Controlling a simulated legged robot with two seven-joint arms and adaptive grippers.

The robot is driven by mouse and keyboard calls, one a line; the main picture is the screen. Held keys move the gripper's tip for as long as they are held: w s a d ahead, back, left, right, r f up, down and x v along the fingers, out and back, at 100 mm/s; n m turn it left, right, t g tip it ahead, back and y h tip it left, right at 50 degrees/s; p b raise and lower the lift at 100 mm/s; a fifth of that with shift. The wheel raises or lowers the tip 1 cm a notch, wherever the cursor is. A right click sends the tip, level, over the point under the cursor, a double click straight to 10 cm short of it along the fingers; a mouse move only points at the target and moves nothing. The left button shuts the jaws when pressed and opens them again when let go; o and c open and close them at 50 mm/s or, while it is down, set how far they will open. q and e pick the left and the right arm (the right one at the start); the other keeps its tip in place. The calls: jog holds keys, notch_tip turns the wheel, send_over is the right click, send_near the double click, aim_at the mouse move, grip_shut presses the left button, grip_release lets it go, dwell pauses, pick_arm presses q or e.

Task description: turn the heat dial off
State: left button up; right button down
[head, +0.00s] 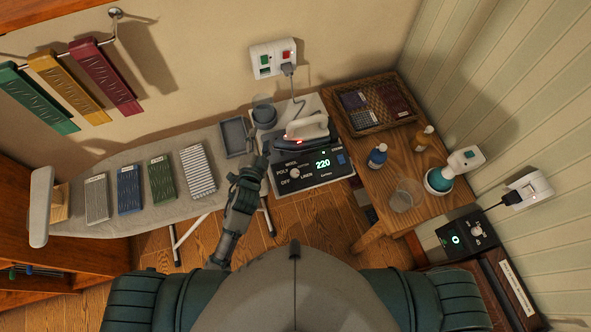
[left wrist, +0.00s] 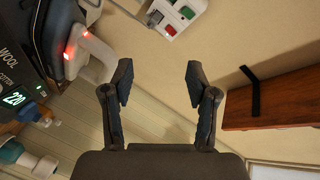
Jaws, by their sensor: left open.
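The heat dial (head: 295,173) is a small pale knob on the dark control panel (head: 322,176) of the ironing station. POLY, WOOL, OFF, LINEN and another word ring it; its pointer is too small to read. A green display (head: 323,163) reads 220, also in the left wrist view (left wrist: 14,98). The iron (head: 306,131) rests behind the panel with red lights on. My left gripper (head: 265,154) is beside the panel's left edge, apart from the dial. In the left wrist view it is open and empty (left wrist: 160,84); the dial is not visible there. My right gripper is not in view.
The ironing board (head: 135,165) with several folded cloths lies left, a grey tray (head: 236,137) and cup (head: 264,112) near the gripper. The wooden table (head: 405,160) at right holds a basket (head: 376,104) and bottles. A plug sits in the wall socket (head: 273,58).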

pick_arm(q)
jog(key=w+d+r+m+t+h, duration=0.1)
jog(key=d+r+m+t+h, duration=0.3)
jog(key=d+r+m+h, duration=0.75)
jog(key=s+d+r+m+g+h, duration=0.5)
jog(key=d+m+g, duration=0.5)
jog(key=m, duration=0.5)
jog(key=s+d+r+m+g+h, duration=0.3)
jog(key=s+d+m+g, duration=0.45)
jog(key=m+g, duration=0.6)
jog(key=m+t+y, duration=0.3)
jog(key=m+y, duration=1.6)
jog(key=y, duration=0.4)
send_near(296, 173)
jog(key=f+p, duration=0.1)
jog(key=f, duration=0.2)
jog(key=a+f+p, duration=0.1)
jog(key=f, duration=0.2)
jog(key=f+p, duration=0.1)
jog(key=f, duration=0.2)
jog(key=shift+s+a, duration=0.1)
jog(key=shift+a, duration=0.05)
